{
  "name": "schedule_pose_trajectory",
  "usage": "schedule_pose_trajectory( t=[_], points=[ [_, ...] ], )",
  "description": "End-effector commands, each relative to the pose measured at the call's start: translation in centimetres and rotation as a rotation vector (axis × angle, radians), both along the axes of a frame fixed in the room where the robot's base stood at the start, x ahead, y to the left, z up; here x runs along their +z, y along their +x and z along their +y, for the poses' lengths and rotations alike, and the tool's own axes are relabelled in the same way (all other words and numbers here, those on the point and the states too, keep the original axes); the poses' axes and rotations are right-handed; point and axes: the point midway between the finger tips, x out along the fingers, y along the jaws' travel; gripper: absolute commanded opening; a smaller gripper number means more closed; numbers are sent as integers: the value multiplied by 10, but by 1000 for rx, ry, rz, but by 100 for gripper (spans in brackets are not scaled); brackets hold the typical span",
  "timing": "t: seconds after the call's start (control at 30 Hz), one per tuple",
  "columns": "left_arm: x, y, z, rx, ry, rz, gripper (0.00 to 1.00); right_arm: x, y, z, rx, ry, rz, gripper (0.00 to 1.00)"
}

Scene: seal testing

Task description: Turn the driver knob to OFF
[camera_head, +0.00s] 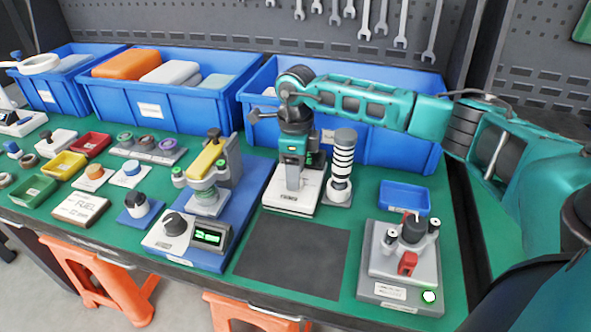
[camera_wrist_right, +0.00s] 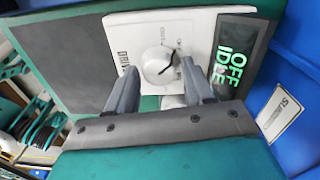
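The driver is a white box (camera_head: 289,200) on the green bench, with a dark screen (camera_wrist_right: 240,65) reading OFF and IDLE in green. Its round pale knob (camera_wrist_right: 158,66) shows in the right wrist view, with a dark pointer line angled to one side. The small print around the knob is too blurred to read surely. My right gripper (camera_wrist_right: 159,72) is open, its two fingers on either side of the knob with a visible gap. In the head view the right gripper (camera_head: 292,178) points down over the driver and hides the knob. My left gripper is not in view.
A black-and-white striped post (camera_head: 341,165) stands close beside the driver. Blue bins (camera_head: 390,150) line the back. A blue-based fixture (camera_head: 240,215) with another knob and screen is to the left; a grey fixture (camera_head: 403,255) with a red part is to the right. A dark mat (camera_head: 292,265) in front is clear.

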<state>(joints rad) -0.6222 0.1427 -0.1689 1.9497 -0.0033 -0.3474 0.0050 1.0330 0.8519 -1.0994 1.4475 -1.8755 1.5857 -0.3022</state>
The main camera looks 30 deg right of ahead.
Motion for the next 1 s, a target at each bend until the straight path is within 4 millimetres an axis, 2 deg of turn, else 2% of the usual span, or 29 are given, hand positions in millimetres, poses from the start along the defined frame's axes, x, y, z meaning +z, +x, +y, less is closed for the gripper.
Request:
schedule_pose_trajectory(
  t=[0.13, 0.37, 0.47, 0.57, 0.8, 1.0],
  points=[
    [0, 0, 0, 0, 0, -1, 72, -1, 0, 0, 0, -1, 2, 65],
    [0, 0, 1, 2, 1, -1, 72, 0, 0, 0, 0, -1, 2, 65],
    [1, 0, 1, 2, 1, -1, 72, 7, 0, 0, 0, -1, -1, 65],
    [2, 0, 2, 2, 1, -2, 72, 23, 1, -1, 1, -1, -1, 65],
    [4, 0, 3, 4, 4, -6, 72, 77, 3, -3, 0, -1, -3, 65],
    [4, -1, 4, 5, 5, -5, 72, 112, 4, -4, 0, -1, -1, 65]
  ],
)
